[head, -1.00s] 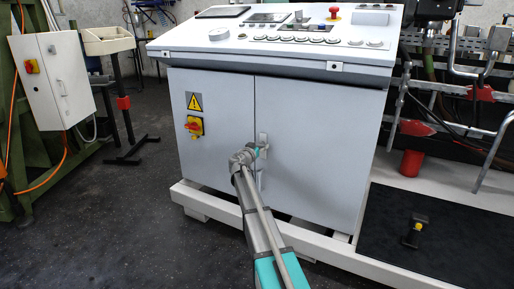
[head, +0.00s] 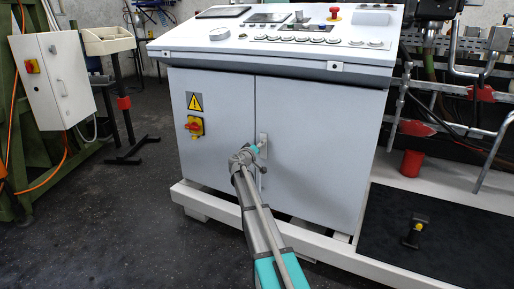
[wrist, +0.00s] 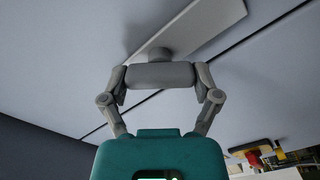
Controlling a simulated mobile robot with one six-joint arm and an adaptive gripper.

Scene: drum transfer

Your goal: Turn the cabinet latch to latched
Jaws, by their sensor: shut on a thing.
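The grey cabinet (head: 310,150) has two doors with a seam between them. The latch's light plate (head: 263,140) is on the right door beside the seam; it also shows in the wrist view (wrist: 205,22). In the wrist view, the latch's grey handle (wrist: 160,76) lies crosswise between my fingers, with a round hub (wrist: 153,53) behind it. My gripper (wrist: 160,88) is shut on this handle, one finger at each end. In the head view my gripper (head: 251,155) covers most of the handle, so its angle is hard to read there.
A red and yellow switch (head: 195,126) and a yellow warning sign (head: 194,102) are on the left door. The control panel (head: 280,38) overhangs above. A white base rail (head: 290,228) runs below.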

